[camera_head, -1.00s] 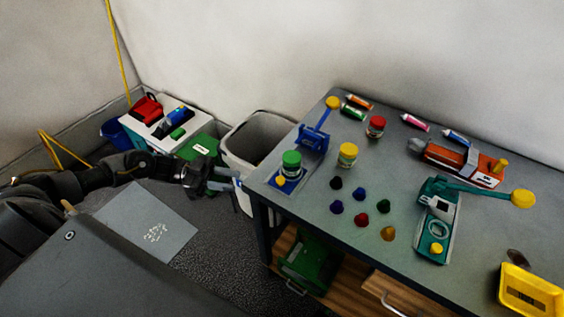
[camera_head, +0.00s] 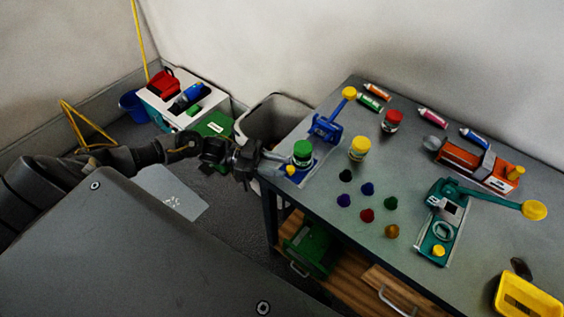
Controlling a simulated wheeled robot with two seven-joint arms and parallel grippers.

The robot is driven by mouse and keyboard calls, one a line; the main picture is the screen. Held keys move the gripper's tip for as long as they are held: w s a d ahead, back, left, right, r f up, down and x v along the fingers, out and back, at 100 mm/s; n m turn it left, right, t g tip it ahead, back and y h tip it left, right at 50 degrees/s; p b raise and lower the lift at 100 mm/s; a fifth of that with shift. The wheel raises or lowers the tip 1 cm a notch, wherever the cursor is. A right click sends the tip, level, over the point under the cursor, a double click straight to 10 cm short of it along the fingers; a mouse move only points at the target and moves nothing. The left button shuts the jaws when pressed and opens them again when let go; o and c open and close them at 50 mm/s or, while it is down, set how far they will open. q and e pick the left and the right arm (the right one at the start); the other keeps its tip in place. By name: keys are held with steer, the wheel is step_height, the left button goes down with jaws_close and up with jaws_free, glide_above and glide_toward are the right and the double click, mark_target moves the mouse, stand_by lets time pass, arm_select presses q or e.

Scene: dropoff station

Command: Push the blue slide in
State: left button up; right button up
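The blue device (camera_head: 326,129) stands at the left corner of the grey table, with an upright blue part and a yellow ball on its lever (camera_head: 349,92). Its low blue slide (camera_head: 298,179) lies at the table's left edge with a small yellow knob (camera_head: 290,169). A green-capped jar (camera_head: 303,153) stands at the slide and hides part of it. My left gripper (camera_head: 277,158) is at the table's left edge, just left of the jar and knob. Whether it touches them, or how far its fingers are apart, I cannot tell. My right gripper is not in view.
A yellow-lidded jar (camera_head: 359,148), a red-lidded jar (camera_head: 392,121) and several small coloured cones stand to the right. A teal press (camera_head: 438,225) and an orange device (camera_head: 473,164) stand farther right. A grey bin (camera_head: 281,104) is behind my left arm.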

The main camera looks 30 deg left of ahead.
arm_select(q)
steer(key=shift+x, duration=0.8)
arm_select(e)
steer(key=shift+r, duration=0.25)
